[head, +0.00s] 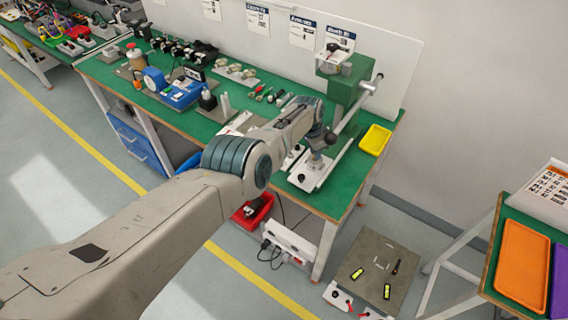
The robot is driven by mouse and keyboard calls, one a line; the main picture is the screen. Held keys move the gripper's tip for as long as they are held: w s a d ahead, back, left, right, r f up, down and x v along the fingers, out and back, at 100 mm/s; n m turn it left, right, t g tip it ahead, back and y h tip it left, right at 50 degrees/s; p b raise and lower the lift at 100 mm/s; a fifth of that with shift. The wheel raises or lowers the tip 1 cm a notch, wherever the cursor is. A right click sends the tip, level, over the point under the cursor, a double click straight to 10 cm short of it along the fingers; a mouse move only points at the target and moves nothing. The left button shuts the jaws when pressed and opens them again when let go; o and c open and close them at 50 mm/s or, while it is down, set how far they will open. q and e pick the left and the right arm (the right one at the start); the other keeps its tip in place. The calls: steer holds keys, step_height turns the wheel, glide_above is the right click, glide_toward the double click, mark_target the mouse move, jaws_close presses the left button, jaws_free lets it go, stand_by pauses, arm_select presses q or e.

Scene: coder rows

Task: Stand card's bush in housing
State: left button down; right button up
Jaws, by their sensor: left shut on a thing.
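My left arm reaches in from the left over the green bench. My left gripper (320,138) is at the bench's right part, shut on a small grey piece that is mostly hidden; I cannot tell whether it is the bush. Below it a white fixture plate (307,180) lies on the bench with a grey round part on it. I cannot tell whether this is the housing, or whether the held piece touches it. Printed cards (302,32) hang on the white back panel, their text too small to read. My right gripper is out of view.
A green press (346,92) stands just behind my gripper. A yellow tray (375,140) is at the bench's right end. Blue devices (182,92), small tools and fittings fill the bench's left. A side table at right holds an orange tray (522,264).

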arm_select(q)
steer(key=shift+f, duration=0.2)
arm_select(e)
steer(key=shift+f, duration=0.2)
arm_select(q)
steer(key=c, duration=1.3)
jaws_free()
